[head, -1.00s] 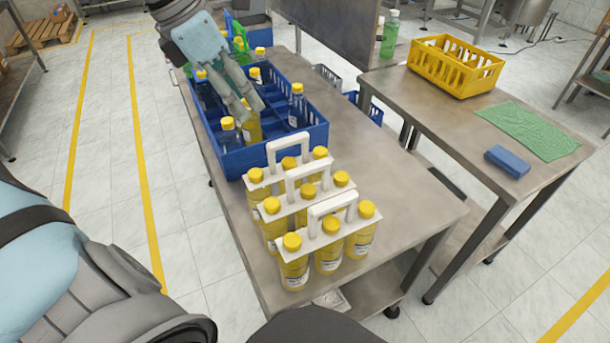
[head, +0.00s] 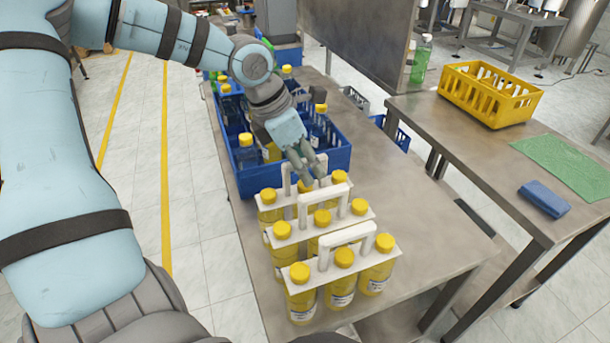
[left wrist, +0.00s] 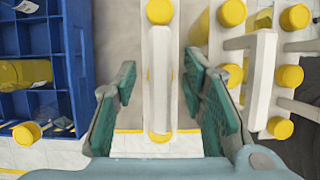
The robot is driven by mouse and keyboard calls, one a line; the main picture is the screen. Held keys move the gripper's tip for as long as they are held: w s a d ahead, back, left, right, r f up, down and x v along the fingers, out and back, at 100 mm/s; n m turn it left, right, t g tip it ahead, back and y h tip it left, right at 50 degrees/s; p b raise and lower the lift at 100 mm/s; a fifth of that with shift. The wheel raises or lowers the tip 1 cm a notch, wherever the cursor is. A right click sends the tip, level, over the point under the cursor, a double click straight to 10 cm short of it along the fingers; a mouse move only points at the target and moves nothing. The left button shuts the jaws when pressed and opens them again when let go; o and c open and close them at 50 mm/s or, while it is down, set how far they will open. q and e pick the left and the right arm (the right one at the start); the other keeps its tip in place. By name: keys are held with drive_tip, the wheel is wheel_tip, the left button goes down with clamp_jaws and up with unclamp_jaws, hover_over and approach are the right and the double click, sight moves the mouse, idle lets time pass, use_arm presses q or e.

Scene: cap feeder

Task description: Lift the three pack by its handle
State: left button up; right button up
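Three three packs of yellow-capped bottles stand in a row on the metal table, each with a white carrier plate and an upright handle. They are a near pack (head: 343,258), a middle pack (head: 320,218) and a far pack (head: 267,198) beside the blue crate. My left gripper (head: 312,172) is over the far pack and partly hides its handle. In the left wrist view, the open fingers of my left gripper (left wrist: 160,70) lie on either side of the far pack's white handle (left wrist: 160,100), with gaps on both sides. My right gripper is not in view.
The blue crate (head: 255,184) with several bottles stands just behind the far pack. To the right, another table holds a yellow crate (head: 488,98), a green cloth (head: 560,162) and a blue block (head: 544,199). The table right of the packs is clear.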

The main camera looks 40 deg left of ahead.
use_arm(q)
clamp_jaws()
drive_tip(key=shift+r, duration=0.1)
idle(0.4)
